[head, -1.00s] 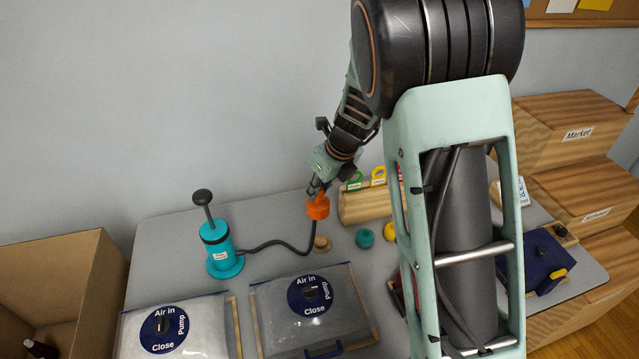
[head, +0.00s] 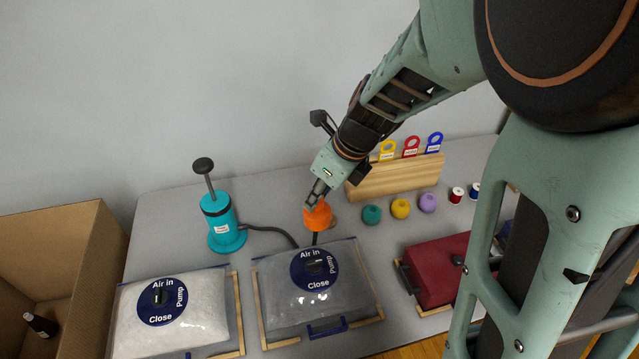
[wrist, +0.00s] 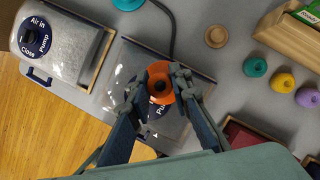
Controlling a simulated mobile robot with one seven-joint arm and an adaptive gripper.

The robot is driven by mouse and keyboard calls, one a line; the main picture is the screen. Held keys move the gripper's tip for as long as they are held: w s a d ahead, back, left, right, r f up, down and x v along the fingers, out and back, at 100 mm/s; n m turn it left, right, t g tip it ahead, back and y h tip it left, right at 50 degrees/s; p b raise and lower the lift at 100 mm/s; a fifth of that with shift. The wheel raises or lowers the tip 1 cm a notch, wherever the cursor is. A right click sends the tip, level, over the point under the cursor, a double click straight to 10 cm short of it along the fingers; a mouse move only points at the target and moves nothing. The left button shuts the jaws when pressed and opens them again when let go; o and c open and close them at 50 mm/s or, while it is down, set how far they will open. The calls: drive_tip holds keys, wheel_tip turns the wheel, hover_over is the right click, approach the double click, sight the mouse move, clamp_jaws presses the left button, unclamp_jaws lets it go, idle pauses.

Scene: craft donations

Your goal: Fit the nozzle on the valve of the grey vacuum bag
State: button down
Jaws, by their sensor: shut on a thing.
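My gripper (head: 318,196) is shut on the orange nozzle (head: 318,217) and holds it above the table, behind the grey vacuum bag (head: 285,303) in the head view. The bag's round blue valve disc (head: 314,269) has a dark centre and reads "Air in", "Pump" and "Close". In the wrist view the nozzle (wrist: 153,71) overlaps the grey bag (wrist: 122,68) and hides much of its disc. The nozzle looks apart from the valve. A dark hose runs from it to the teal pump (head: 223,222).
A white-filled bag (head: 200,319) with a similar disc lies left of the grey one. A small wooden disc (wrist: 215,36), yarn balls (head: 400,208), a wooden tag rack (head: 395,178) and a red case (head: 440,268) are to the right. A cardboard box (head: 60,240) stands left.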

drive_tip(key=s+n+b, duration=0.1)
drive_tip(key=s, duration=0.5)
drive_tip(key=shift+g, duration=0.3)
drive_tip(key=shift+s+a+f+b, duration=0.1)
drive_tip(key=shift+a+f+b, duration=0.05)
drive_tip(key=shift+f+b, duration=1.1)
drive_tip(key=shift+s+a+f+b, duration=0.15)
drive_tip(key=shift+f+b, duration=0.7)
drive_tip(key=shift+f, duration=0.7)
drive_tip(key=shift+f, duration=0.15)
drive_tip(key=shift+f+b, duration=0.3)
drive_tip(key=shift+b, duration=0.05)
drive_tip(key=shift+f+b, duration=1.15)
drive_tip(key=shift+f, duration=0.5)
drive_tip(key=c, duration=1.7)
unclamp_jaws()
